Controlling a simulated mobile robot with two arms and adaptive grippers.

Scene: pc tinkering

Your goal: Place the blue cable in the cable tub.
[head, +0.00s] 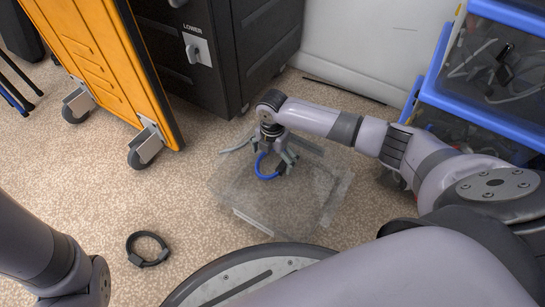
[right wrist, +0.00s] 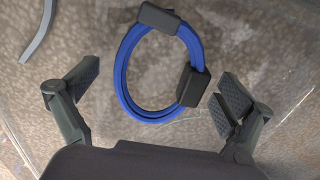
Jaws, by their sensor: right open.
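The blue cable (head: 262,172) is a coil with dark grey ends. It also shows in the right wrist view (right wrist: 122,75), where it lies between and beyond the spread fingers. My right gripper (head: 275,160) is open above the cable, with no finger closed on it. A clear, see-through tub (head: 335,200) stands on the floor under the right gripper. The cable appears within the tub's outline; its exact resting height is hard to tell. My left gripper is outside the head view.
A black coiled cable (head: 148,249) lies on the floor at the lower left. An orange wheeled cabinet (head: 100,60) and a black cabinet (head: 225,60) stand behind. Stacked blue-rimmed clear bins (head: 490,65) holding cables stand at the right.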

